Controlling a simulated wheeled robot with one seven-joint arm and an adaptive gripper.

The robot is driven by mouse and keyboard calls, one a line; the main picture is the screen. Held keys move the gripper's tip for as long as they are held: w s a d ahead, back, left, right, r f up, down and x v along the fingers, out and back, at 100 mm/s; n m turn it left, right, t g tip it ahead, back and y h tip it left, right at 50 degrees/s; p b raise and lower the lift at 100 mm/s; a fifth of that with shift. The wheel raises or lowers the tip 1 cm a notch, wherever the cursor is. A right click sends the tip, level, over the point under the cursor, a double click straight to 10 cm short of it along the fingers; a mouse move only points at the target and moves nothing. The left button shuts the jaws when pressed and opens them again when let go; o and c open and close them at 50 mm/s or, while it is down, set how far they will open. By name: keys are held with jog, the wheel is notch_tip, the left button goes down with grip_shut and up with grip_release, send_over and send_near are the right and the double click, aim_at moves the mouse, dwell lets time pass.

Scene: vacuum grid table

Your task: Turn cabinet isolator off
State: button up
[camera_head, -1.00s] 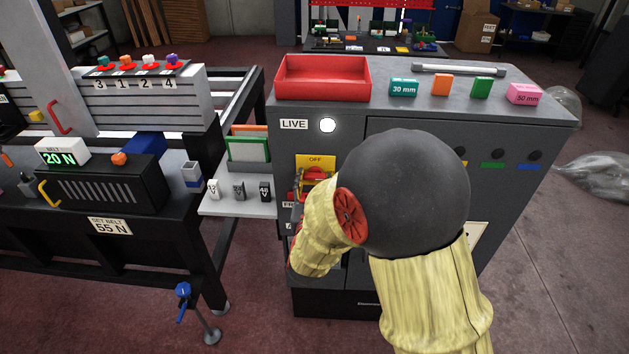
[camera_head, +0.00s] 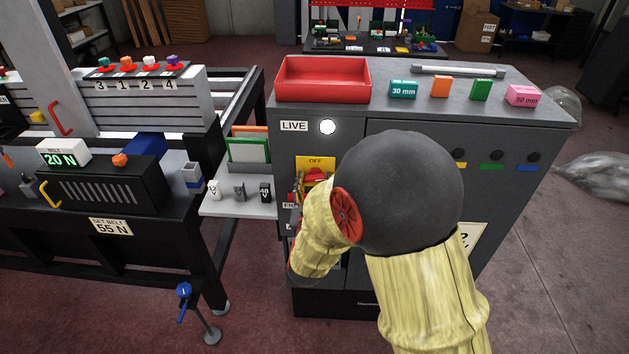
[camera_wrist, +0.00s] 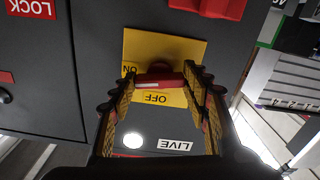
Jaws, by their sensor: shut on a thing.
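The cabinet isolator has a yellow plate (camera_head: 316,162) on the grey cabinet front, with OFF at its top; the plate also shows in the wrist view (camera_wrist: 165,45), where ON is at its left. Its red handle (camera_wrist: 172,80) lies crosswise in the wrist view, its white mark towards ON. My gripper (camera_wrist: 162,76) is shut on the handle, one finger at each end. In the head view the red handle (camera_head: 318,173) is partly hidden by my gripper and wrist. The lamp (camera_head: 328,127) beside the LIVE label (camera_head: 294,126) glows white.
A red tray (camera_head: 322,92) and several coloured blocks stand on the cabinet top. A red part (camera_wrist: 212,7) sticks out near the plate in the wrist view. A shelf (camera_head: 238,208) with small blocks adjoins the cabinet's left side.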

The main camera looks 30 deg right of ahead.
jog(key=shift+n+p, duration=3.55)
jog(key=shift+n, duration=4.15)
jog(key=o, duration=1.1)
jog(key=shift+o, duration=0.2)
jog(key=v, duration=1.2)
